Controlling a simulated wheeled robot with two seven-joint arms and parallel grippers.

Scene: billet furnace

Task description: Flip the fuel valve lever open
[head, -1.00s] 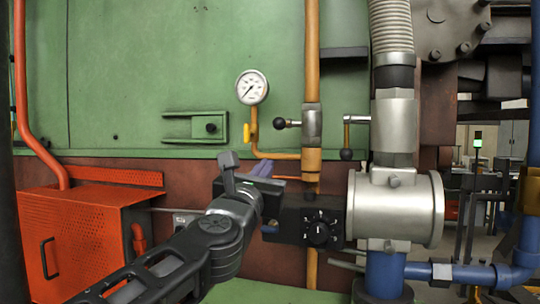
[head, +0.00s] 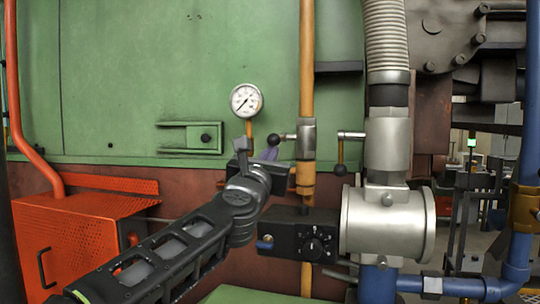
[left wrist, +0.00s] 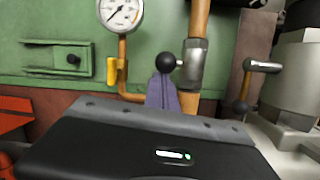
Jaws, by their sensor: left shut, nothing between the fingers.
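The fuel valve (head: 306,138) is a grey body on the vertical yellow-orange pipe. Its lever (head: 281,138) sticks out to the left, about level, and ends in a black ball; the ball (left wrist: 166,62) also shows in the left wrist view. My left gripper (head: 270,153) is shut and empty. Its purple-grey fingers (left wrist: 162,92) point up just below the ball. The fingertips look very near the ball; I cannot tell whether they touch it. My right gripper is not in view.
A pressure gauge (head: 246,100) with a thin yellow pipe stands left of the valve. A second ball-ended lever (head: 341,152) hangs from the silver pipe at right. A black dial box (head: 303,236) sits below my gripper, and a red cabinet (head: 80,240) at left.

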